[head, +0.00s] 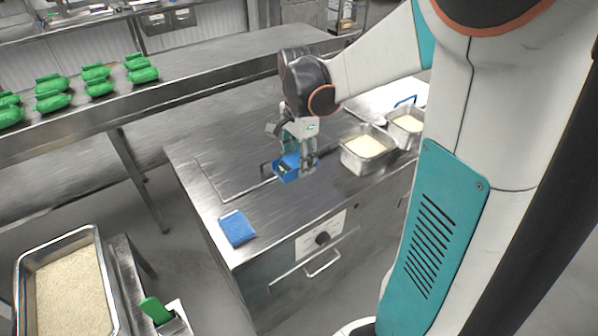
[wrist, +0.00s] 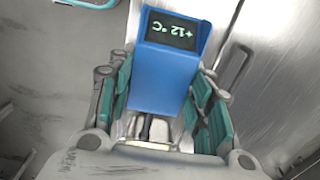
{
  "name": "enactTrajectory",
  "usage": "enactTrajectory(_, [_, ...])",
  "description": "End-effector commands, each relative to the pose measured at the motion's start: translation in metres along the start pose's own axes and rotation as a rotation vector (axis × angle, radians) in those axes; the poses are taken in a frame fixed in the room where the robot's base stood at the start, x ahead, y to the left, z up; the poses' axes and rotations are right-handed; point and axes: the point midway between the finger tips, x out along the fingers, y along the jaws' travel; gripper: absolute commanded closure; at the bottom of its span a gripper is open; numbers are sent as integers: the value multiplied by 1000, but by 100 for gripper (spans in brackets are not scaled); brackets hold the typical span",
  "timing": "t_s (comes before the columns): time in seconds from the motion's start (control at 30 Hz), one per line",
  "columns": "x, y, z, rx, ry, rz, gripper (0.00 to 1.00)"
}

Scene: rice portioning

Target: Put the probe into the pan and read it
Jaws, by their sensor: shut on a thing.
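The blue probe (head: 288,172) is held in my gripper (head: 302,152) over the steel counter, left of the pans. In the wrist view the probe (wrist: 163,80) sits between the teal finger pads of my gripper (wrist: 160,110); its dark display reads +12 °C, upside down. The probe's stem cannot be made out. The nearer steel pan (head: 366,168) holds pale rice and stands to the right of my gripper, apart from it. A second steel pan (head: 392,133) with rice stands behind it, partly hidden by my arm.
A folded blue cloth (head: 237,229) lies at the counter's front left. A large rice tray (head: 105,268) stands lower left, near a green-handled tool (head: 156,310). Several green items (head: 52,102) line the back counter. The left part of the steel counter (head: 205,170) is mostly clear.

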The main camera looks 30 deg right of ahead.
Motion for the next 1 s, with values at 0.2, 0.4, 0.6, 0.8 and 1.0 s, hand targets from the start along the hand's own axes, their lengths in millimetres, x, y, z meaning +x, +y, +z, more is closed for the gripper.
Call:
enactTrajectory(0.2, [-35,0,0,0,0,0,78])
enactTrajectory(0.4, [-52,0,0,0,0,0,78])
enactTrajectory(0.6, [-70,0,0,0,0,0,78])
enactTrajectory(0.8, [-88,0,0,0,0,0,78])
enactTrajectory(1.0, [-104,0,0,0,0,0,78])
